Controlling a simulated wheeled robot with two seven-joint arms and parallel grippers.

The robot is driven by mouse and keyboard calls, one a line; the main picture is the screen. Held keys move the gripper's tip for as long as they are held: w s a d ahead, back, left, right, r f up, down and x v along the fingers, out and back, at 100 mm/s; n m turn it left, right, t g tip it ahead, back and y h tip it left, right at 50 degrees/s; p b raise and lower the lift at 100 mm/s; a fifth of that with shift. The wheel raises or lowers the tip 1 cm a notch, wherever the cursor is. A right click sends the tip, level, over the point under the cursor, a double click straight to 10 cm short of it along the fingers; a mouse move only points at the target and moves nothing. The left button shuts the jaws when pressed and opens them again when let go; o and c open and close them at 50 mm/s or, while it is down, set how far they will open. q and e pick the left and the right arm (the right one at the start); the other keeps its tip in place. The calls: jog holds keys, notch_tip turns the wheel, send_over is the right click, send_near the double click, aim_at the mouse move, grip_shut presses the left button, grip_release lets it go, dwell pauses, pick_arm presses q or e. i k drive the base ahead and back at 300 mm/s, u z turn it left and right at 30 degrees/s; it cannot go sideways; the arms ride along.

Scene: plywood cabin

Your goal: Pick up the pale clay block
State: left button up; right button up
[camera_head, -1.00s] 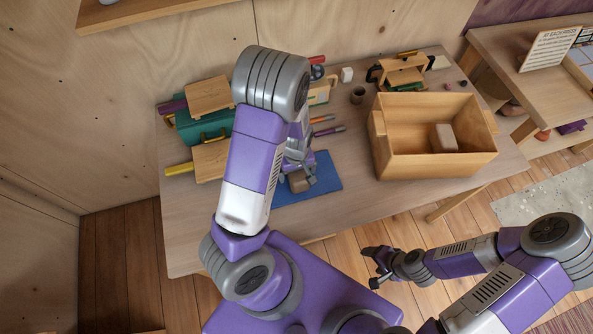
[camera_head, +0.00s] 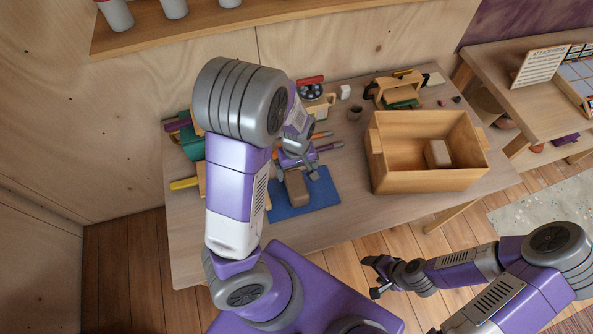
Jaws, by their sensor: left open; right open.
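A brown clay block (camera_head: 298,193) lies on the blue mat (camera_head: 322,197) at the front of the table. A second, slightly paler brown block (camera_head: 437,154) rests inside the wooden crate (camera_head: 425,181). I cannot tell for certain which is the pale clay block. My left gripper (camera_head: 297,173) is open, just over the far end of the block on the mat. Whether its fingers touch that block is not clear. My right gripper (camera_head: 374,277) is open and empty, in front of the table and away from both blocks.
Pens (camera_head: 328,147) lie behind the mat. A small dark cup (camera_head: 355,112) and a white cube (camera_head: 345,91) stand further back. My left arm hides part of the items at the table's left. Bare tabletop (camera_head: 362,208) lies between mat and crate.

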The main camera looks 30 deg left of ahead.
aim_at(436, 154)
jog(key=k, duration=1)
